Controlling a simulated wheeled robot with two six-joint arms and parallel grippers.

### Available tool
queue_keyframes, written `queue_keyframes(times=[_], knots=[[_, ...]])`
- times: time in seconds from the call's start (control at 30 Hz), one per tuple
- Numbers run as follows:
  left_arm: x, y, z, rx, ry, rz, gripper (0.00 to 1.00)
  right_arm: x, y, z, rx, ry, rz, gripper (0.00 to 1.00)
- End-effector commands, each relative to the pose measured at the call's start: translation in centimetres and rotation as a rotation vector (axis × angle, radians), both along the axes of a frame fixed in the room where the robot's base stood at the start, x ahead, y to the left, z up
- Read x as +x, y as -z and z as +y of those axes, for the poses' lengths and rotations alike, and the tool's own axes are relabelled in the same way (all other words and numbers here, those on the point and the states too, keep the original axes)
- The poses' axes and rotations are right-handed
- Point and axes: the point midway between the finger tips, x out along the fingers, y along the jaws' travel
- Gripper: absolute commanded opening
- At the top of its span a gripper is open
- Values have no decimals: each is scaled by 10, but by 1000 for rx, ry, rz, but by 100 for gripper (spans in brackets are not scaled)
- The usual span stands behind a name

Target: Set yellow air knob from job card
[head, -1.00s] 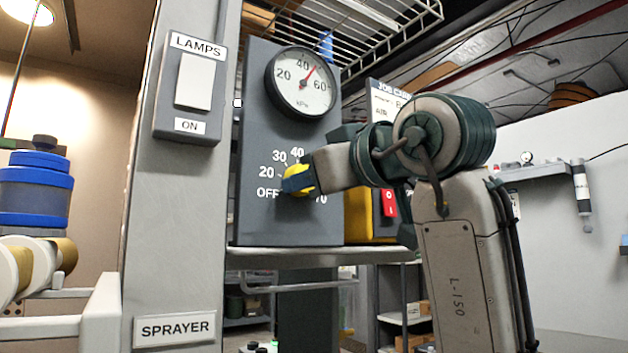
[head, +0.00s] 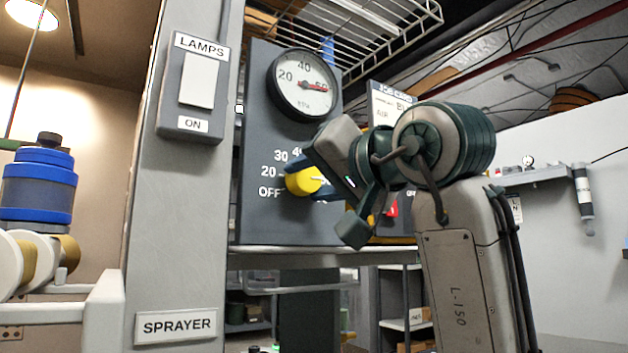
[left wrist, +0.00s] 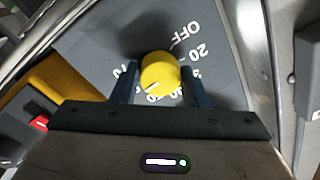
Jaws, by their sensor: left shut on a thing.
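The round yellow air knob (head: 305,181) sits on a grey panel (head: 262,222) marked OFF, 20, 30 and 40; the higher marks are mostly hidden. My left gripper (head: 307,183) is shut on it. In the left wrist view the knob (left wrist: 161,72) is between my two fingers, and its white line points to the lower left, between 70 and the lower numerals. The gauge (head: 304,85) above has its red needle close to 60 kPa. The job card (head: 382,104) is behind my arm; its AIR line shows but its value is hidden.
A LAMPS switch (head: 198,80) marked ON is on the post left of the panel, above a SPRAYER label (head: 176,326). A red switch (head: 392,208) lies behind my wrist. A wire rack (head: 385,35) hangs above.

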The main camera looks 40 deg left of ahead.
Motion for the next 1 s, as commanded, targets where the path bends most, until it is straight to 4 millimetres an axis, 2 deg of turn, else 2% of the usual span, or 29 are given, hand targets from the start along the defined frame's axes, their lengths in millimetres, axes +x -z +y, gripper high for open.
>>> queue_keyframes(times=[0.5, 1.0], knots=[[-2, 2, 1, 163, 0, 405, 17, 3, 0, 0, 8, 8, -31, 36], [-2, 1, 1, 228, 0, 564, 17, 7, -3, -2, 0, 4, -51, 36]])
